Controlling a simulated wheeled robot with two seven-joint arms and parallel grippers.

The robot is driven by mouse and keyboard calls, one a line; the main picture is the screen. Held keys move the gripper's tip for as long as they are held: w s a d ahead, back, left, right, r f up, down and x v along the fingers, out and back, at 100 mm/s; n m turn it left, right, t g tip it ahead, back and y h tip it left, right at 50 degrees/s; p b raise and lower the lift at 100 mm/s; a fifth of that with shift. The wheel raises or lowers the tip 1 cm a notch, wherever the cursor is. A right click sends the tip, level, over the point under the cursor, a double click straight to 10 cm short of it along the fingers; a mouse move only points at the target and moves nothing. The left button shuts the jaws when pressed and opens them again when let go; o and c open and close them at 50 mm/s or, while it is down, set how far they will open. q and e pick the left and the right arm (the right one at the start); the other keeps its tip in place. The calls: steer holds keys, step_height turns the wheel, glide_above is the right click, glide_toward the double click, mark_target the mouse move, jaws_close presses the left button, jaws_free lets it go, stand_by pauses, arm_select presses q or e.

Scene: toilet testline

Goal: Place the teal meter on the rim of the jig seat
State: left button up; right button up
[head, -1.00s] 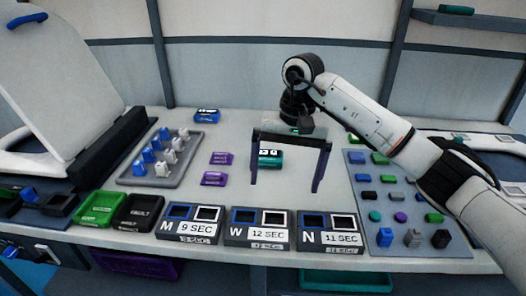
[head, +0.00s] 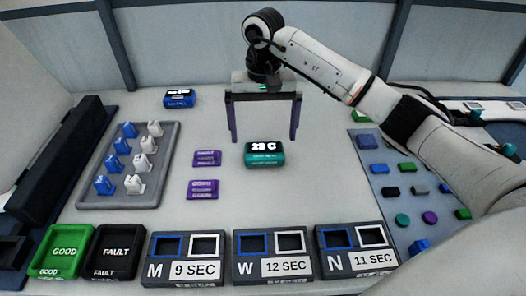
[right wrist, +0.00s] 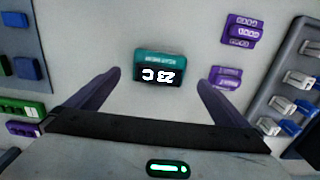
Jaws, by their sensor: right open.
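The teal meter (head: 264,153) lies on the light table, its display facing up and reading about "23 C". In the right wrist view the teal meter (right wrist: 159,67) shows ahead of the jaws, between the lines of the two fingers. My right gripper (head: 264,138) is open and empty, its two dark fingers pointing down just behind the meter, apart from it. At the left edge a large pale panel (head: 25,75) with a dark edge is cut off; it seems part of the jig. The seat rim cannot be made out now. My left gripper is out of view.
A grey tray (head: 166,187) holds blue and white pieces. GOOD (head: 66,251) and FAULT (head: 117,251) bins and timer blocks (head: 273,257) line the front. A blue-grey board of parts stands right.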

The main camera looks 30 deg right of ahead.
mark_target(264, 150)
step_height(264, 150, down, 6)
steer(key=shift+s+d+r+p, duration=0.1)
steer(key=shift+r+p, duration=0.05)
steer(key=shift+p, duration=0.25)
steer(key=shift+c, duration=0.4)
steer(key=shift+r, duration=0.1)
steer(key=c, duration=1.4)
